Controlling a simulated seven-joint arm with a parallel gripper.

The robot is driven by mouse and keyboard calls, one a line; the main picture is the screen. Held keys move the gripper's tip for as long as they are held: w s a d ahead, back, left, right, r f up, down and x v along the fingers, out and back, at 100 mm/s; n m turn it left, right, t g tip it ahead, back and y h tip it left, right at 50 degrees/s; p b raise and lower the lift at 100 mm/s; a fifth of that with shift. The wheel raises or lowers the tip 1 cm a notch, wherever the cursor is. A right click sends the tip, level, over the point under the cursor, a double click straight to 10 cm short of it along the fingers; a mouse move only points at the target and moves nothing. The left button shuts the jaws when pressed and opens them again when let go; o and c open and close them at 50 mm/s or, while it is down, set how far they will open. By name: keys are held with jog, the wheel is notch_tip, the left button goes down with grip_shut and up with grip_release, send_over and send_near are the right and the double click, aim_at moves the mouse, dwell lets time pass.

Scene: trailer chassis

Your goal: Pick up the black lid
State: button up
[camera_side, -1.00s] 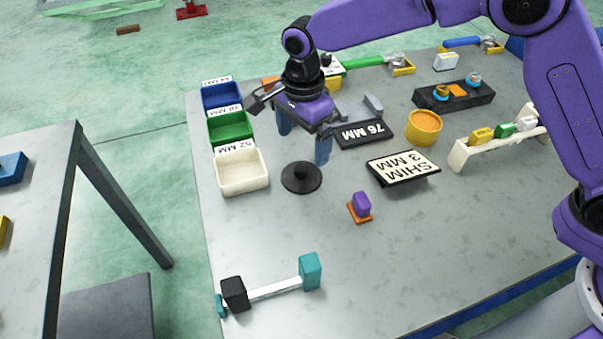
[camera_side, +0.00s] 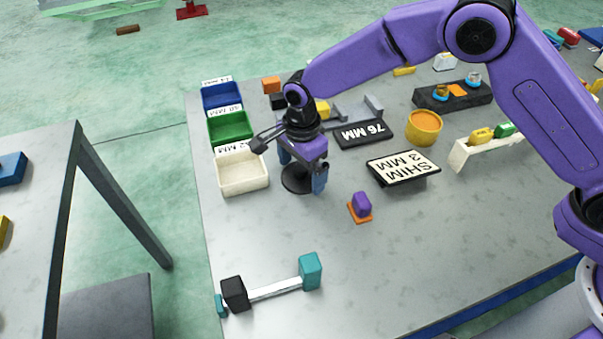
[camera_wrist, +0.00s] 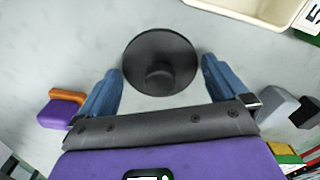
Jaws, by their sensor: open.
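The black lid (camera_wrist: 160,50) is a round disc with a raised knob in its middle. It lies flat on the grey table. In the side view the lid (camera_side: 294,184) is partly hidden by my gripper (camera_side: 302,178), which is low over it. In the wrist view my gripper (camera_wrist: 162,88) is open, with one blue finger on each side of the knob and the fingertips near the lid's edge. Nothing is held between the fingers. I cannot tell whether the fingers touch the lid.
A cream bin (camera_side: 241,180) stands close left of the lid, with green (camera_side: 231,128) and blue (camera_side: 222,95) bins behind it. A purple block on an orange base (camera_side: 361,207) is to the right. A black sign marked 76 MM (camera_side: 364,134) lies behind.

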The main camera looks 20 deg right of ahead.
jog(key=c, duration=0.7)
jog(key=shift+c, duration=0.3)
jog(key=shift+r, duration=0.1)
